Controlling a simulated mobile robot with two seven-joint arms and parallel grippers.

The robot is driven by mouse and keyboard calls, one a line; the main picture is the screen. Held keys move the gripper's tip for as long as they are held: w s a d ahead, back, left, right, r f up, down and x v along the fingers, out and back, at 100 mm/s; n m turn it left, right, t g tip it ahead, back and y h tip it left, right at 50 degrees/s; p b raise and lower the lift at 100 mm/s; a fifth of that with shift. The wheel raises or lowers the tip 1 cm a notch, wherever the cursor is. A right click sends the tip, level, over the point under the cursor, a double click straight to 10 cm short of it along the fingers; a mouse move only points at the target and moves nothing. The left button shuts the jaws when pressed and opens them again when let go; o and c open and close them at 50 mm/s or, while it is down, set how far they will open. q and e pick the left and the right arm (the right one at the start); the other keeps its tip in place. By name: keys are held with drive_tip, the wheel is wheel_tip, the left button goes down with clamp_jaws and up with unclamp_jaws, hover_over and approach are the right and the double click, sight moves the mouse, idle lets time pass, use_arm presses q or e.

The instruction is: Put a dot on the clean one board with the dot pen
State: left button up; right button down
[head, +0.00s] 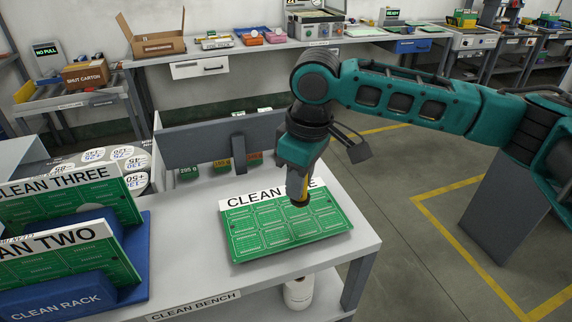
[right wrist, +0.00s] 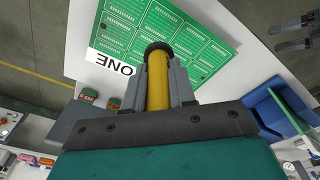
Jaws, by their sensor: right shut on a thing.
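The clean one board (head: 285,232) is a green panel with a white label strip, lying flat on the clean bench; it also shows in the right wrist view (right wrist: 185,35). The strip reads "CLEAN" and its end is partly hidden by my right gripper (head: 300,190). That gripper points down over the board's upper right part, shut on the yellow dot pen (right wrist: 158,82), which has a dark end. I cannot tell whether the pen touches the board. I see no dot on the visible board surface. My left gripper (right wrist: 292,35) shows at the right wrist view's upper right corner, its fingers apart.
A blue clean rack (head: 75,295) holding boards labelled clean two (head: 60,265) and clean three (head: 75,200) stands at the left. A grey upright panel (head: 205,140) and small weights (head: 188,173) are behind the board. The bench right of the board is clear.

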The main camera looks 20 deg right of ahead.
drive_tip(key=f+n+b, duration=0.1)
drive_tip(key=b, duration=0.1)
drive_tip(key=w+a+f+n+b, duration=0.1)
drive_tip(key=n+b, duration=0.1)
drive_tip(key=b, duration=0.1)
drive_tip(key=a+f+n+b, duration=0.1)
drive_tip(key=n+b, duration=0.1)
drive_tip(key=shift+w+a+f+y+b, duration=0.2)
drive_tip(key=shift+w+y+b, duration=0.1)
drive_tip(key=shift+y, duration=0.1)
drive_tip(key=shift+f+b, duration=0.2)
drive_tip(key=shift+b, duration=0.2)
drive_tip(key=shift+f, duration=0.15)
drive_tip(key=shift+b, duration=0.35)
drive_tip(key=shift+f, duration=0.1)
